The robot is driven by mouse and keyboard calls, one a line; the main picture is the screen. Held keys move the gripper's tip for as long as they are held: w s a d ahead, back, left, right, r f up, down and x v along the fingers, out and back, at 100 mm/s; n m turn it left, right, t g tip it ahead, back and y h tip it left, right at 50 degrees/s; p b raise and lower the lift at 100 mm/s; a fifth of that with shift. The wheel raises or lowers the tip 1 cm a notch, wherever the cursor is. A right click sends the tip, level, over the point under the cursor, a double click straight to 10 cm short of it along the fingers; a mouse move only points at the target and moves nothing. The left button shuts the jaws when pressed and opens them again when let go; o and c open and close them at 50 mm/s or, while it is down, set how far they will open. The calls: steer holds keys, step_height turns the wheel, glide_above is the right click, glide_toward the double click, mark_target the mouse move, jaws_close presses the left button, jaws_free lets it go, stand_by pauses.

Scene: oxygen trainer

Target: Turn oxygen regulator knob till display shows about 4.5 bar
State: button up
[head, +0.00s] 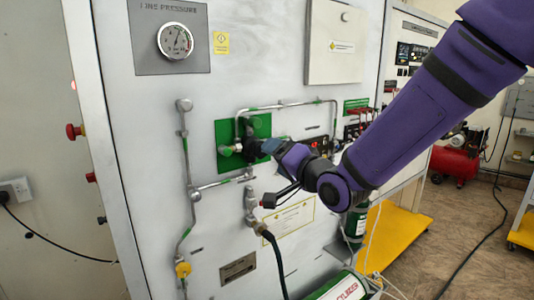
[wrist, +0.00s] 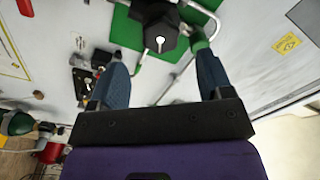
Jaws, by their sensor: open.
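The regulator knob (wrist: 160,38) is black with a white pointer mark and sits on a green plate (wrist: 125,28) at the top of the wrist view. My gripper (wrist: 162,58) is open, with one finger on each side of the knob and a visible gap on both sides. In the head view my gripper (head: 262,147) is at the green plate (head: 262,124) and largely hides the knob. A small display with red digits (head: 319,142) is to the right of it, partly behind my arm; its digits are too small to read.
A round line pressure gauge (head: 175,41) is at the upper left of the panel. Metal pipes (head: 188,160) run around the green plate. A black hose (head: 277,262) hangs below.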

steer(key=shift+v, duration=1.85)
steer(key=s+d+r+n+g+h, duration=0.1)
steer(key=s+d+g+h, duration=0.1)
steer(key=s+d+h, duration=0.45)
steer(key=s+d+r+n+g+h, duration=0.1)
steer(key=s+d+g+h, duration=0.15)
steer(key=d, duration=0.65)
steer(key=s+d+n+g, duration=0.1)
steer(key=s+d+g, duration=0.1)
steer(key=s, duration=0.6)
steer(key=s+d+n+g+h, duration=0.1)
steer(key=s+d+g, duration=0.2)
steer(key=s+d, duration=0.2)
steer(key=s, duration=0.3)
steer(key=shift+f, duration=0.2)
